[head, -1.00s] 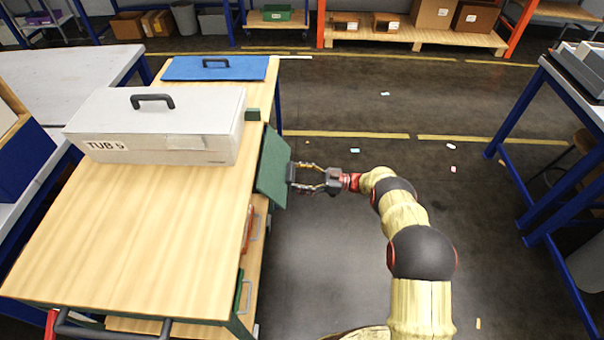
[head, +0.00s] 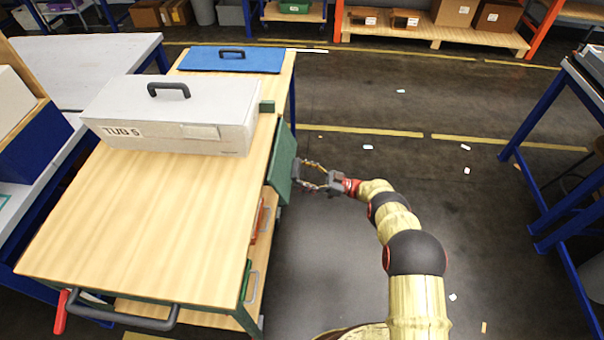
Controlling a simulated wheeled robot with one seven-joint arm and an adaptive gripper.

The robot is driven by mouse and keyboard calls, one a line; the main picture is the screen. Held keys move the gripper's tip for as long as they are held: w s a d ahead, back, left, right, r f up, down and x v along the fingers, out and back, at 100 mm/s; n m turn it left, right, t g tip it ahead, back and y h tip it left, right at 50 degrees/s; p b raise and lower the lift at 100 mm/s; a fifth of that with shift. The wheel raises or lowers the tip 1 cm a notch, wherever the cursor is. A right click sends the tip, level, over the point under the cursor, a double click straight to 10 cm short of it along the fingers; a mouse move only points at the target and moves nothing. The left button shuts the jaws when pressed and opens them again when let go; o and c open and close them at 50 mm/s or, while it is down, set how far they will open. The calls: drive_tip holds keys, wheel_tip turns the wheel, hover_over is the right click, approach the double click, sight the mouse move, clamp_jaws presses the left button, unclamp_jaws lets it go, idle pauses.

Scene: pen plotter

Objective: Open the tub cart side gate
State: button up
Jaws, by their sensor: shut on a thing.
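The tub cart (head: 130,235) has a pale wooden top and a green frame, and fills the left half of the head view. Its green side gate (head: 284,165) is a flat panel on the cart's right side, seen at a steep angle and standing somewhat out from the side. My gripper (head: 300,176) reaches it from the right, with its fingertips at the panel's outer face. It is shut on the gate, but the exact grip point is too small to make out.
A grey lidded tub (head: 170,115) and a blue lid (head: 232,60) lie on the cart top. Red and green items with handles sit on the lower shelf. The cart's push handle (head: 125,318) is at front.

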drive_tip(key=shift+s+f, duration=0.1)
drive_tip(key=shift+f, duration=0.2)
drive_tip(key=o, duration=1.7)
drive_tip(key=shift+r, duration=0.15)
drive_tip(key=v, duration=1.2)
